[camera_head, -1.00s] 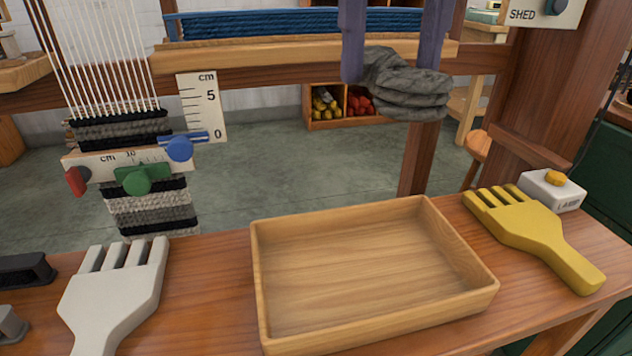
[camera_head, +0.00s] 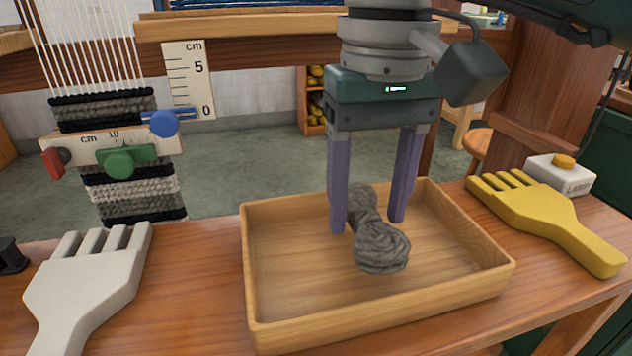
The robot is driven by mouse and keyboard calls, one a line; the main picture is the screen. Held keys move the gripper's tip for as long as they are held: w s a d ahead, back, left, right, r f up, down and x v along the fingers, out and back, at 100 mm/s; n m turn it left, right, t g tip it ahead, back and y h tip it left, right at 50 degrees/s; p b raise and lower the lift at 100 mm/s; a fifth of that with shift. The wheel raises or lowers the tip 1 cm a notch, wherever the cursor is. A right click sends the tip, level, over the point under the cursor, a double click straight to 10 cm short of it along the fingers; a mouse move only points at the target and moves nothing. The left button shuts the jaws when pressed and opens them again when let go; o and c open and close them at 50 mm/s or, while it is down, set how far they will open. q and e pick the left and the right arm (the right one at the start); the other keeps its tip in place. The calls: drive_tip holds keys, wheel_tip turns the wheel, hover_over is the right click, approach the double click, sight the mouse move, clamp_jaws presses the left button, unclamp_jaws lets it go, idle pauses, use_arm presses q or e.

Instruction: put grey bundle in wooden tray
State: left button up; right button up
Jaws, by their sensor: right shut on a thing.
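The grey bundle (camera_head: 380,246) is a twisted skein of wool, narrow in its middle. It is inside the outline of the wooden tray (camera_head: 375,328), over its floor; I cannot tell whether it touches the floor. My right gripper (camera_head: 368,222) points down over the tray with its two purple fingers on either side of the bundle, shut on it. The fingers hide part of the bundle's far end. The tray is shallow, light wood, and holds nothing else that I can see. My left gripper is not in view.
A yellow comb (camera_head: 545,225) and a white box with a yellow button (camera_head: 560,175) are right of the tray. A white comb (camera_head: 85,290) lies left on the wooden bench (camera_head: 190,290). A loom with woven bands (camera_head: 130,190) and clamps stands behind at left.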

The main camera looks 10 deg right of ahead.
sight(368, 212)
wheel_tip(368, 212, down, 3)
drive_tip(key=shift+b, duration=0.3)
drive_tip(key=shift+f, duration=0.15)
drive_tip(key=o, duration=1.3)
drive_tip(key=shift+o, duration=0.2)
